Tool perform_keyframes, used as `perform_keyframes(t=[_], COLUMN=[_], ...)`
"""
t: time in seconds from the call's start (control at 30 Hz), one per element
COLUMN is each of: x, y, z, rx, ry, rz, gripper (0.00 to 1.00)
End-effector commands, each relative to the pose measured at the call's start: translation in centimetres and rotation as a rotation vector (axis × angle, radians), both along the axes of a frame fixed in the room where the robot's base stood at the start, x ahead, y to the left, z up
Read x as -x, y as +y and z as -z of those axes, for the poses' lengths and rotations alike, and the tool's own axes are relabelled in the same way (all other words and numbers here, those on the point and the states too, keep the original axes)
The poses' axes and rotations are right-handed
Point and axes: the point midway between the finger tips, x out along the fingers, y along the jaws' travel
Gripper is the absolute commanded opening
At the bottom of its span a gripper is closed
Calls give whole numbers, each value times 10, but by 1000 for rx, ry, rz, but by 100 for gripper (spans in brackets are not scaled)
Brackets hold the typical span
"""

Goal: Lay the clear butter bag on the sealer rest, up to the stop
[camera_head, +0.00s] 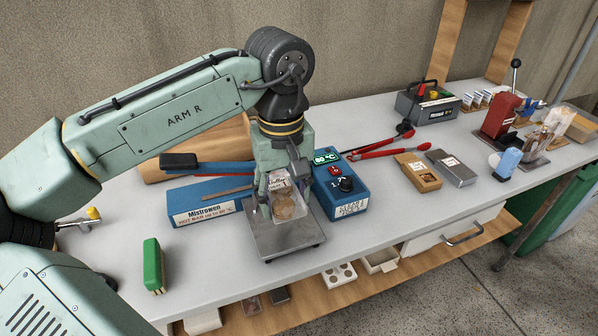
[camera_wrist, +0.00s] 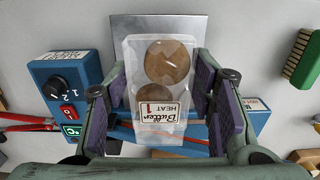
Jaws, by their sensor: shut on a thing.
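The clear butter bag (camera_head: 291,205) holds round brown cookies and has a white label reading "Butter" and "HEAT 1". My gripper (camera_head: 278,190) is shut on it; in the wrist view the bag (camera_wrist: 160,92) stands between the two purple-padded fingers of my gripper (camera_wrist: 160,78). The sealer rest (camera_head: 284,240) is a bare steel plate in front of the blue sealer (camera_head: 208,202); the plate also shows in the wrist view (camera_wrist: 188,26). The bag is over the plate, beside the sealer's bar. I cannot tell whether it touches the plate. The stop is not distinguishable.
The sealer's control box (camera_head: 342,188) with dial and green display stands right of the bag. Red-handled tongs (camera_head: 385,147), a brown box (camera_head: 418,172) and a grey box (camera_head: 451,167) lie to the right. The front table edge is clear.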

Motion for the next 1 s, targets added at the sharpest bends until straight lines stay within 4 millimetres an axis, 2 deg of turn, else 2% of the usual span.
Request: perform_keyframes(t=[0.27,1.0], x=[2,2], y=[1,1], z=[9,67], rx=[0,-3], ry=[-1,-2], rz=[-5,-5], gripper=[36,36])
